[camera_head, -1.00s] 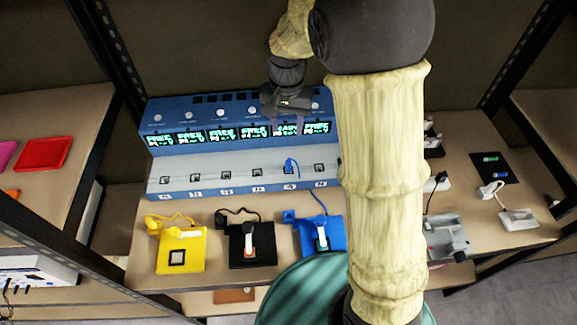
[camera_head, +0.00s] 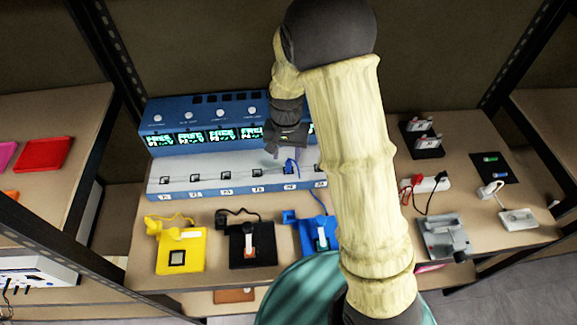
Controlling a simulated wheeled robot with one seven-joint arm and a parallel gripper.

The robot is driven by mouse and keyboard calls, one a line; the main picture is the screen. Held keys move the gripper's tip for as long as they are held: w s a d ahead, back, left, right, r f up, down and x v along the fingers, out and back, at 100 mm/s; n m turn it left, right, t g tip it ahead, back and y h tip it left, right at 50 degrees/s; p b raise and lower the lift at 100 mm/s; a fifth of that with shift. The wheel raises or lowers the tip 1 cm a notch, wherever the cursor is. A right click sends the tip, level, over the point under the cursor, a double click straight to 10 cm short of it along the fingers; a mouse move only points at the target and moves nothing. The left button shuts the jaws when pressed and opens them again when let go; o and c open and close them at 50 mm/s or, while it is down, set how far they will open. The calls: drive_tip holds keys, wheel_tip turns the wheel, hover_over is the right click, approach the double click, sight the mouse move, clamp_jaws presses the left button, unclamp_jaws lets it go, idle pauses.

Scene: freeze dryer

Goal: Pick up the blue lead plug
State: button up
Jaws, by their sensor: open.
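The blue lead plug (camera_head: 290,166) stands in one of the sockets on the sloped front ledge of the blue and grey console (camera_head: 205,172). Its blue lead runs down to a blue device (camera_head: 312,235) on the table. My gripper (camera_head: 286,152) is open, pointing down just above and around the top of the plug. I cannot tell whether its fingers touch the plug. My arm hides the right end of the console and part of the blue device.
A yellow device (camera_head: 182,252) and a black device (camera_head: 252,247) stand left of the blue one. A power strip (camera_head: 430,184) with a red plug, a grey device (camera_head: 443,238) and a black mat (camera_head: 495,168) lie to the right. Shelf posts stand at both sides.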

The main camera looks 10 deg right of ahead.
sight(288, 162)
drive_tip(key=shift+w+d+f+p, duration=0.15)
drive_tip(key=shift+f, duration=1.2)
drive_tip(key=shift+w+d+f+p, duration=0.15)
drive_tip(key=shift+f, duration=1.15)
drive_tip(key=shift+s+d, duration=0.1)
drive_tip(key=shift+s+a+r, duration=0.1)
drive_tip(key=shift+a, duration=0.15)
drive_tip(key=shift+d, duration=0.1)
clamp_jaws()
